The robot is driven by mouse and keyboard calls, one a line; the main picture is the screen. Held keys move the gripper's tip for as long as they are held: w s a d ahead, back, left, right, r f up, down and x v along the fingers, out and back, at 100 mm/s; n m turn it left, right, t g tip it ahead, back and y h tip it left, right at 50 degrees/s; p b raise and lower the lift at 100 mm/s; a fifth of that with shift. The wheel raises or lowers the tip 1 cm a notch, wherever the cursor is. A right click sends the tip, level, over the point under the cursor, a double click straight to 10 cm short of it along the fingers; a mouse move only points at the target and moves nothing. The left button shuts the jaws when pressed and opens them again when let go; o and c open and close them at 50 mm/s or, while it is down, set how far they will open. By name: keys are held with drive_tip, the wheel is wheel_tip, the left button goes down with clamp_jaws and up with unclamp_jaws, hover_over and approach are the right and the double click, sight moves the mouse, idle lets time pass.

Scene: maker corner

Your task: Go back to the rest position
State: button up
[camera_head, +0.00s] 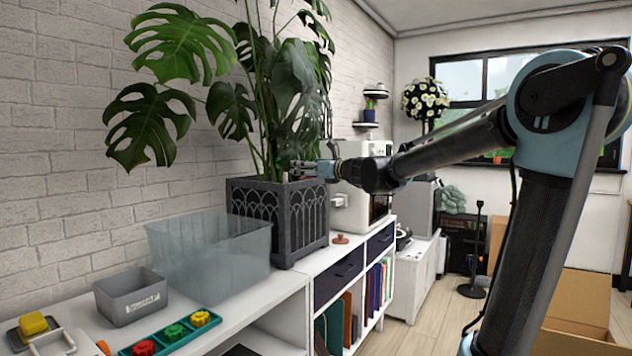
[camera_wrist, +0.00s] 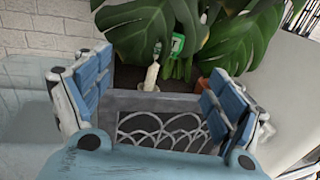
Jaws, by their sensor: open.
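My gripper (camera_head: 308,168) is at the end of my outstretched arm, at the rim of the dark grey planter (camera_head: 275,215) in the head view. In the wrist view my gripper (camera_wrist: 150,95) is open, with its blue-padded fingers apart. The planter's arched front (camera_wrist: 165,130) and its soil show between and beyond the fingers. Nothing is held between the fingers. A pale, slim object (camera_wrist: 153,75) stands in the soil beside a green label (camera_wrist: 178,45). I cannot tell if a finger touches the planter.
Large monstera leaves (camera_head: 180,45) hang over the planter and near my gripper. A clear bin (camera_head: 210,255), a grey box (camera_head: 130,295) and a green tray (camera_head: 165,338) stand on the white shelf. A white machine (camera_head: 365,185) is behind my wrist. Cardboard boxes (camera_head: 580,300) are at lower right.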

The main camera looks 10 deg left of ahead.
drive_tip(key=s+d+f+n+g+h, duration=0.4)
drive_tip(key=s+d+f+n+h, duration=0.3)
drive_tip(key=s+d+f+n, duration=0.5)
drive_tip(key=s+d+f+n+g+h, duration=0.4)
drive_tip(key=s+d+f+n+h, duration=0.3)
drive_tip(key=s+d+f+n, duration=0.6)
drive_tip(key=s+d+f, duration=0.5)
drive_tip(key=d+f, duration=0.3)
drive_tip(key=s+d+f, duration=0.4)
drive_tip(key=d+f, duration=0.3)
drive_tip(key=d, duration=0.2)
drive_tip(key=shift+s+f+h, duration=0.3)
drive_tip(key=shift+s+f, duration=0.05)
drive_tip(key=shift+s, duration=0.05)
drive_tip(key=shift+w+f+g, duration=0.2)
drive_tip(key=shift+w+g, duration=0.1)
drive_tip(key=shift+w, duration=0.2)
